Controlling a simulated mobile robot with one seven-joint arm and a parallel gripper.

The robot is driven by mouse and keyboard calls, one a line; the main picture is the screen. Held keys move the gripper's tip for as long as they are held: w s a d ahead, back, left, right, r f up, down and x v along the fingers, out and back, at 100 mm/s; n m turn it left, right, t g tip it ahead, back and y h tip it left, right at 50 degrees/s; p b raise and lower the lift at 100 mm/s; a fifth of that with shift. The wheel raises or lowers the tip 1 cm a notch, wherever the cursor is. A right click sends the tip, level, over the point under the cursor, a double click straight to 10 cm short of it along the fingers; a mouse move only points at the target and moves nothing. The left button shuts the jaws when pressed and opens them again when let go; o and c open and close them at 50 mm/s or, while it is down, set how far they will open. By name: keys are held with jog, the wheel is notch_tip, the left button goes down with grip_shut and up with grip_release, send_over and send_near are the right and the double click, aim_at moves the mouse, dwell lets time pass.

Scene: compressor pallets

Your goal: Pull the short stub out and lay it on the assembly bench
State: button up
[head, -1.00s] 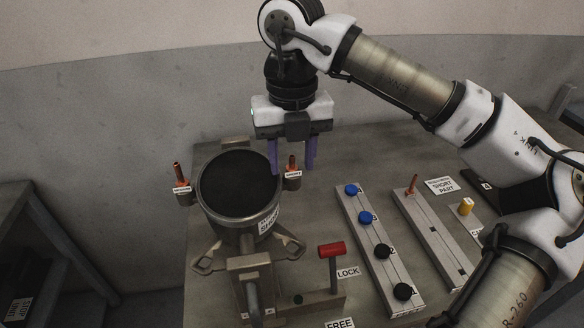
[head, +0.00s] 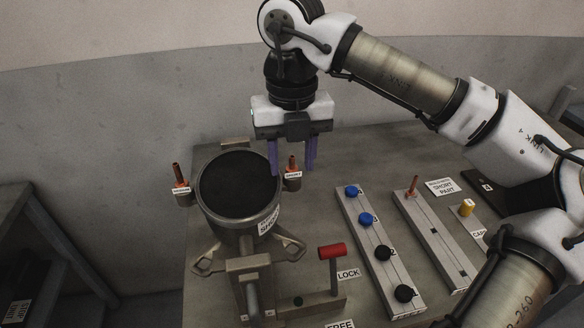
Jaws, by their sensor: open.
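The short stub (head: 292,164) is a small copper-coloured pipe standing upright in a holder on the right side of the compressor (head: 256,217), with a white label reading SHORT. My gripper (head: 292,170) points down with its two purple fingers apart, one on either side of the stub in the picture. I cannot tell from this view whether the fingers touch it or how far they are in depth. Another copper stub (head: 177,173) stands on the compressor's left side. The assembly bench (head: 380,150) is the grey table under everything.
A red-handled lever (head: 332,251) stands by the LOCK label. A rail with blue and black caps (head: 366,219) and a second rail (head: 433,240) with an upright copper piece lie to the right. A yellow cap (head: 466,207) sits near the SHORT PART label (head: 441,187).

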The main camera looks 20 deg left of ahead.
aim_at(292, 157)
jog(key=shift+c, duration=0.3)
grip_shut()
jog(key=shift+r, duration=0.2)
jog(key=shift+r+p, duration=2.1)
jog(key=shift+r, duration=0.75)
